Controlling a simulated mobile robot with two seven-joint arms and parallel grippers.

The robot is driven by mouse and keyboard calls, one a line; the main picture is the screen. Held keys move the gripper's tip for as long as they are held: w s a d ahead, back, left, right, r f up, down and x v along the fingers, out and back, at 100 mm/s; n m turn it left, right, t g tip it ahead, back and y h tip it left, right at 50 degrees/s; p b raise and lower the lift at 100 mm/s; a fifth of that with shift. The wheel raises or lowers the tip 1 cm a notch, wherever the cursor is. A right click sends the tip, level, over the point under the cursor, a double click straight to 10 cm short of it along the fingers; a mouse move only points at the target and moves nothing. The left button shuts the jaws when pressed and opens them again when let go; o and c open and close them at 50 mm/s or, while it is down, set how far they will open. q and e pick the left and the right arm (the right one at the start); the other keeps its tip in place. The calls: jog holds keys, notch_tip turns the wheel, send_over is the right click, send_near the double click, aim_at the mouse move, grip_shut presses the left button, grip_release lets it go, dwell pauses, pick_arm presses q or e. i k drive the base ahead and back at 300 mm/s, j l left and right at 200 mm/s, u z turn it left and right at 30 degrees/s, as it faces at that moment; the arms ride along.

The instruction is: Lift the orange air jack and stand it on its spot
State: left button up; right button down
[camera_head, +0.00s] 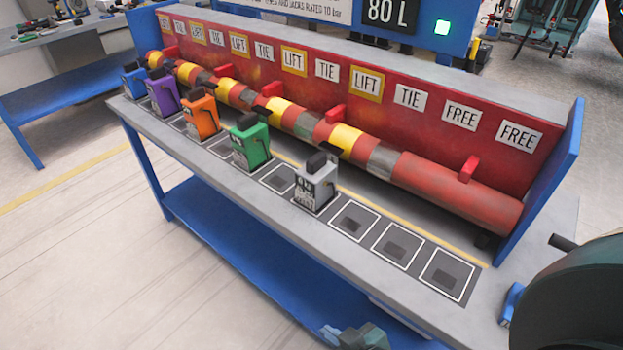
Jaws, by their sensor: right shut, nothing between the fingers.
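The orange air jack (203,118) stands upright on the grey bench ledge, in a row of jacks in front of the red and yellow pipe. It is between the purple jack (165,96) and the green jack (250,146). Its base pad is mostly hidden, and I cannot tell which marked spot is its own. My right gripper (352,338) is at the bottom edge, below the bench's front edge and well apart from the orange jack. It is shut and empty, and partly cut off. My left gripper is not in view.
A blue jack (134,80) and a grey jack (316,184) also stand in the row. An outlined pad (280,179) between green and grey is empty, as are several to the right. The red back panel (450,150) carries LIFT, TIE and FREE signs.

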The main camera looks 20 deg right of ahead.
aim_at(201, 109)
jog(key=i+j+z, duration=0.15)
jog(key=i+j, duration=0.15)
jog(key=i+j+z, duration=0.1)
jog(key=i+j, duration=0.2)
jog(key=i+j+z, duration=0.15)
jog(key=j, duration=0.3)
jog(key=i+j+z, duration=0.1)
jog(key=i+j, duration=0.25)
jog(key=i+j+z, duration=0.15)
jog(key=j, duration=0.35)
jog(key=i, duration=0.1)
